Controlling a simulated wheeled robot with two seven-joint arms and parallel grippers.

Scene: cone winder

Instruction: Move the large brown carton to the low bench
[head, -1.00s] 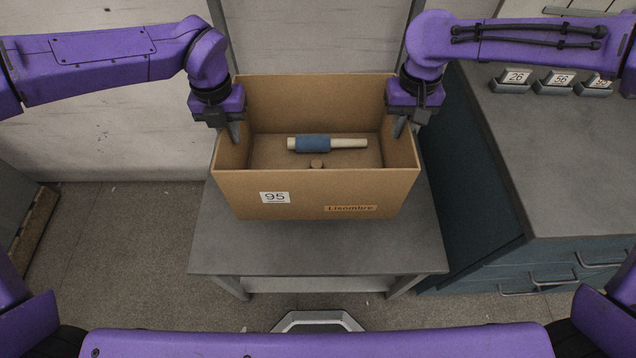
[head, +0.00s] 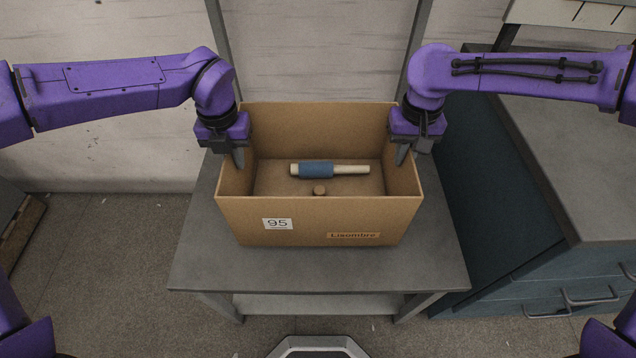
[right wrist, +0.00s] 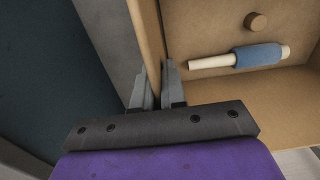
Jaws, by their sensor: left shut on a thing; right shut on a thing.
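The large brown carton (head: 310,221) is open at the top, upright, over the grey low bench (head: 205,265); I cannot tell whether its base touches the bench top. It bears a "95" label and the word "Lisombre". Inside lie a pale rod with a blue sleeve (head: 316,170) and a small brown knob-like piece (head: 319,189). My left gripper (head: 238,158) is shut on the carton's left wall. My right gripper (head: 402,155) is shut on its right wall; the right wrist view shows its fingers (right wrist: 158,88) on either side of that wall.
A dark blue drawer cabinet (head: 520,220) with a grey top stands close to the right of the bench. A pale wall (head: 120,140) is behind. Open floor (head: 110,260) lies to the left. Bare bench top shows around the carton.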

